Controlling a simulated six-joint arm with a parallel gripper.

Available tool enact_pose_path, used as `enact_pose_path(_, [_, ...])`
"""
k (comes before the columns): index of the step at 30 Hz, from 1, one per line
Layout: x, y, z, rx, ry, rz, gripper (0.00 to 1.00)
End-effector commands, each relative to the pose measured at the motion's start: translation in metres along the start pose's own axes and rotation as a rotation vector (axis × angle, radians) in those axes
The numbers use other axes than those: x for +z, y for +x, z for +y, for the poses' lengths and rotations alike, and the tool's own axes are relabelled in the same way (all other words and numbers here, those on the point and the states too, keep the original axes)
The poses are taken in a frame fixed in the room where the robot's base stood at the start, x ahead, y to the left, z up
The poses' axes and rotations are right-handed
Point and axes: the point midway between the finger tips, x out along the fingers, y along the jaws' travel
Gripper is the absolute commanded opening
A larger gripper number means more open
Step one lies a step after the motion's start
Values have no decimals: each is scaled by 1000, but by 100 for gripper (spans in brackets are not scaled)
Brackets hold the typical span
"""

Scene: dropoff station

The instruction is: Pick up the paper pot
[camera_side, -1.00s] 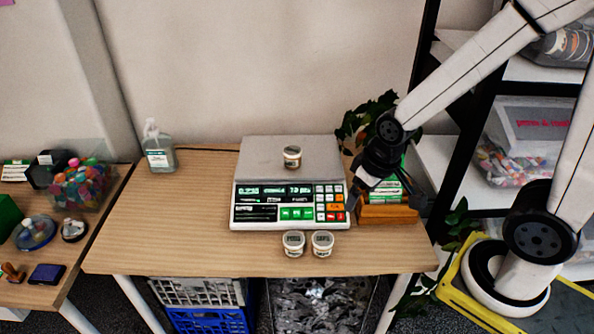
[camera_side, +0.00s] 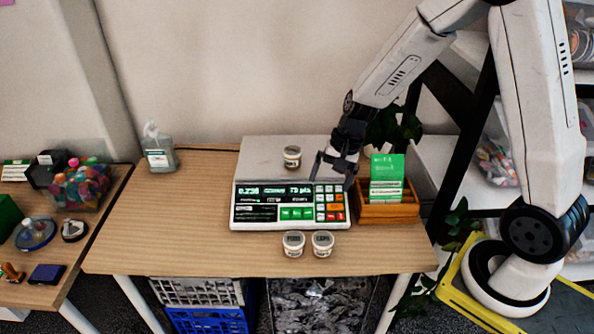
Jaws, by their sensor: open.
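One pot (camera_side: 292,157) stands upright on the scale's pan (camera_side: 262,160). A second pot (camera_side: 293,246) and a third pot (camera_side: 322,246) stand side by side on the table in front of the scale. Their labels are too small to read, so I cannot tell which is the paper pot. My gripper (camera_side: 331,178) is open and empty. It points down over the right part of the scale, to the right of the pot on the pan, and appears apart from it.
A wooden box (camera_side: 387,211) with green and white cards stands right of the scale. A pump bottle (camera_side: 158,150) stands at the back left. The table's left part is clear. A plant is behind my gripper.

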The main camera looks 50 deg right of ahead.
Motion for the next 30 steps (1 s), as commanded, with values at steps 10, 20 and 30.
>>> enact_pose_path(10, [-75,28,-30,-216,549,-180,100])
enact_pose_path(20, [-160,47,-42,-483,1008,-376,100])
enact_pose_path(30, [-236,52,-31,-751,1320,-555,100])
